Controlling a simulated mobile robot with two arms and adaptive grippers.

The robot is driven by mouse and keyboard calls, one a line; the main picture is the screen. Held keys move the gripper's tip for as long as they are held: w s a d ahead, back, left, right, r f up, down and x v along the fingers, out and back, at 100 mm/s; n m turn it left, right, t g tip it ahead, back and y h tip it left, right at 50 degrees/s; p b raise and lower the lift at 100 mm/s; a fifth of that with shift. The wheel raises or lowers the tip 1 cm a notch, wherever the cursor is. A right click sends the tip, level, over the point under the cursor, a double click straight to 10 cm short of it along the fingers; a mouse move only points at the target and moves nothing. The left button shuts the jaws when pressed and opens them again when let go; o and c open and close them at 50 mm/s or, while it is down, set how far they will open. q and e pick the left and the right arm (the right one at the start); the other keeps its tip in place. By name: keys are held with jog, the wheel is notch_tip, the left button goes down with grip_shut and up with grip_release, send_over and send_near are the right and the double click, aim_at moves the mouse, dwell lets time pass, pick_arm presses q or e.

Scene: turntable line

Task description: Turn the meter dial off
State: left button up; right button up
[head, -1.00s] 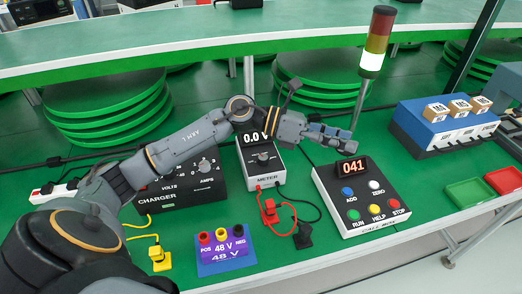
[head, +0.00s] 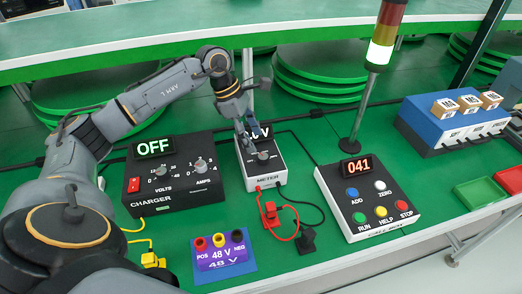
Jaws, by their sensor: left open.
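The meter (head: 264,174) is a white and dark box with its display at the top and a dark round dial (head: 263,155) on its face. The display is partly hidden by my gripper; in what shows, a "0" and "V" can be read. My left gripper (head: 248,140) points down over the meter, its fingers close to the dial. It is open. I cannot tell whether a finger touches the dial. My right gripper is out of view.
The charger (head: 178,200), reading OFF, stands left of the meter. The call box (head: 370,222), reading 041, stands right, with a signal tower (head: 384,35) behind. Red and black leads (head: 270,212) and a 48 V block (head: 225,250) lie in front.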

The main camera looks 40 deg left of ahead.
aim_at(263, 156)
pick_arm(q)
jog(key=x, duration=0.6)
jog(key=shift+d+f+p, duration=0.15)
jog(key=shift+p, duration=0.15)
jog(key=shift+c, duration=0.2)
jog(key=c, duration=1.1)
